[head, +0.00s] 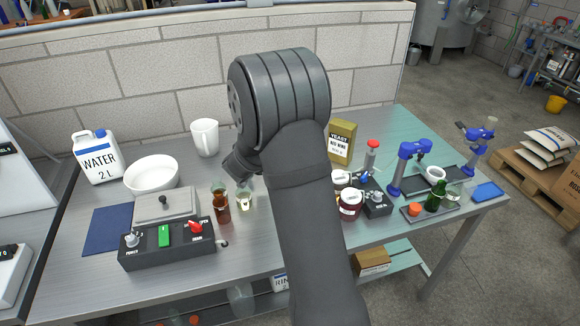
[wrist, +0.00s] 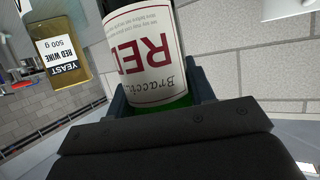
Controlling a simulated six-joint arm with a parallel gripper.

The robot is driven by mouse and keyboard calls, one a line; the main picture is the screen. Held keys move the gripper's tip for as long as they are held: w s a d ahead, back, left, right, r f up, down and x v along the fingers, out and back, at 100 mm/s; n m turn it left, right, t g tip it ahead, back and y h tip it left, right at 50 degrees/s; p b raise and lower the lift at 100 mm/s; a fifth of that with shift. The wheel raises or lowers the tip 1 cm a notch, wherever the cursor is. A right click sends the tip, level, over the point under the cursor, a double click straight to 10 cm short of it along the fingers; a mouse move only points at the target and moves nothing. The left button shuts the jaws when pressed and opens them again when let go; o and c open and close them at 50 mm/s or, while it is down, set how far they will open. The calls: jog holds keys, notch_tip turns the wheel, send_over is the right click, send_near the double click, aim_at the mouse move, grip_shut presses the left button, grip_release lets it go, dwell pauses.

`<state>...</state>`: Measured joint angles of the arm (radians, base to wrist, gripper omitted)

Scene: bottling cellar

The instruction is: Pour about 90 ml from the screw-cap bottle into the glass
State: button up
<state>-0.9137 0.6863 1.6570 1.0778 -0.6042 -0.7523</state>
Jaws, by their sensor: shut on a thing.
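My gripper (wrist: 160,97) is shut on a dark green bottle (wrist: 145,55) with a white label and red letters, seen in the wrist view. The label text appears upside down there. The bottle's neck and cap are out of that view, so its mouth and cap cannot be told. In the head view my arm hides the held bottle and the jaws. A small clear vessel (head: 245,201) with a pale label, perhaps the glass, stands on the bench just left of my arm. Brown-filled glassware (head: 222,212) stands close beside it. No pouring stream is visible.
A control box (head: 165,245) with a red knob and a white bowl (head: 151,175) stand left. A white jug (head: 205,138) and water canister (head: 97,157) are behind. The yeast packet (head: 341,143), jars (head: 350,205) and blue stands (head: 408,165) crowd the right.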

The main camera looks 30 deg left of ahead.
jog(key=shift+a, duration=0.25)
jog(key=shift+f, duration=0.25)
